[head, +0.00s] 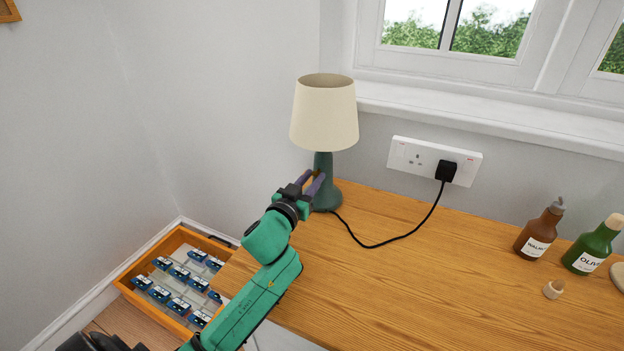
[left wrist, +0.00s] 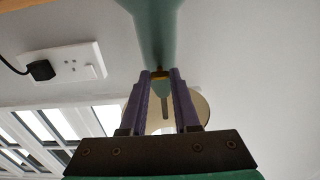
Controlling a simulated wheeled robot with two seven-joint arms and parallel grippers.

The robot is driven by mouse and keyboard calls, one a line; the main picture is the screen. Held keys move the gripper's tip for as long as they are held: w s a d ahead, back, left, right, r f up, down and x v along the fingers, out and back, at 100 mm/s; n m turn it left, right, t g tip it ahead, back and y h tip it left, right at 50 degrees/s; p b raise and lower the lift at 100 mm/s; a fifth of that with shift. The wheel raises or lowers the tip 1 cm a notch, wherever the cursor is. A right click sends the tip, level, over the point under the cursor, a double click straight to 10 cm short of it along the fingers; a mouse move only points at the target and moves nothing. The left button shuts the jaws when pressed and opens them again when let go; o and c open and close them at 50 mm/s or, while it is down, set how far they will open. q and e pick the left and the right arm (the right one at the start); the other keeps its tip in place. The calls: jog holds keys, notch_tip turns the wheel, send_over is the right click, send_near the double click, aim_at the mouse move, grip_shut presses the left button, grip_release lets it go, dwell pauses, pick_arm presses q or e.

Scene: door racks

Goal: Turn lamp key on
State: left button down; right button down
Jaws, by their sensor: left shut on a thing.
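The table lamp (head: 323,115) has a cream shade and a green base (head: 326,196), and stands upright at the back left of the wooden table. My left gripper (head: 313,178) reaches the front of the lamp's base, just below the shade. My right gripper is not in view.
A black cord runs from the lamp to a plug (head: 446,171) in the white wall socket (head: 408,155). A brown bottle (head: 538,233) and a green bottle (head: 592,246) stand at the right. An orange-framed tray (head: 150,262) lies lower left. The table's middle is clear apart from the cord.

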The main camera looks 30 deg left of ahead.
pick_arm(q)
jog(key=m+p, duration=0.1)
jog(key=m, duration=0.2)
jog(key=shift+m, duration=0.4)
jog(key=shift+f+m+p, duration=0.1)
jog(key=shift+m+p, duration=1.1)
jog(key=shift+m, duration=5.9)
jog(key=c, duration=0.6)
grip_release()
jog(key=shift+c, duration=0.2)
jog(key=shift+s, duration=0.1)
